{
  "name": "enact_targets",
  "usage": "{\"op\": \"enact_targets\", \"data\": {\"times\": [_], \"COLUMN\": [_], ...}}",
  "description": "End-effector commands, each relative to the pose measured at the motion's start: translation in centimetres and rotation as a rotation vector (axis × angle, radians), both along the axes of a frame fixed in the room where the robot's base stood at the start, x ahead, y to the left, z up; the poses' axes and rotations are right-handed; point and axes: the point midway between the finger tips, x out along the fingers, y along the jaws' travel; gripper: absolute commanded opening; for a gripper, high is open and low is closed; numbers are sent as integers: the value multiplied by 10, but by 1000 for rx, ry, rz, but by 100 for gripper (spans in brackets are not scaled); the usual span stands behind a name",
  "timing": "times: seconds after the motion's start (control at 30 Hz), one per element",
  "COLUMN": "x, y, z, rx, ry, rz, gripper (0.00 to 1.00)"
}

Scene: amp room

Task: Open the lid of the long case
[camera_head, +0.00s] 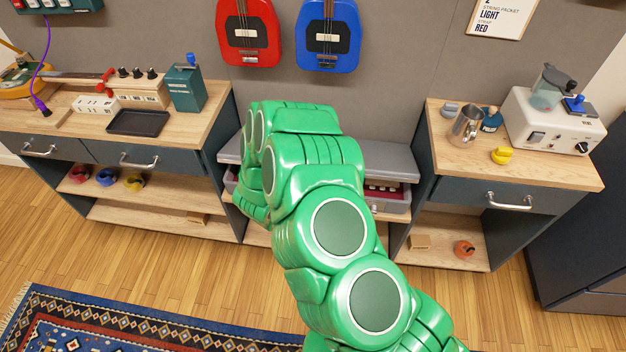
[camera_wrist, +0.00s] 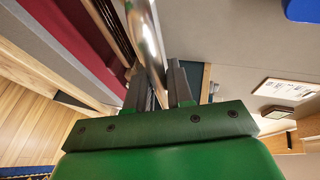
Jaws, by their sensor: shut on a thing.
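The long grey case (camera_head: 394,206) sits on the low middle section between the two cabinets, largely hidden behind my green arm. Its grey lid (camera_head: 382,163) stands partly raised, with a gap showing a dark red interior with small items at the right end. The red interior also shows in the wrist view (camera_wrist: 88,48). My gripper (camera_wrist: 158,82) is shut on a shiny metal bar handle (camera_wrist: 147,35), which runs up between the fingers. The head view hides the gripper and handle behind the arm. How far the lid is open is hard to tell.
A left cabinet (camera_head: 70,105) holds a black tray (camera_head: 138,122) and boxes. A right cabinet (camera_head: 450,160) holds a white machine (camera_head: 550,122) and a metal jug (camera_head: 467,126). Red (camera_head: 249,35) and blue (camera_head: 327,38) instruments hang above the case. A patterned rug (camera_head: 130,325) lies in front.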

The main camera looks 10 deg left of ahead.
Motion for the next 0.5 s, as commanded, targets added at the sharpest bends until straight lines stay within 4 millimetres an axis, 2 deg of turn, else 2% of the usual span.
{"op": "enact_targets", "data": {"times": [0.5], "x": [27], "y": [-1], "z": [47], "rx": [4], "ry": [22], "rz": [-4], "gripper": [0]}}
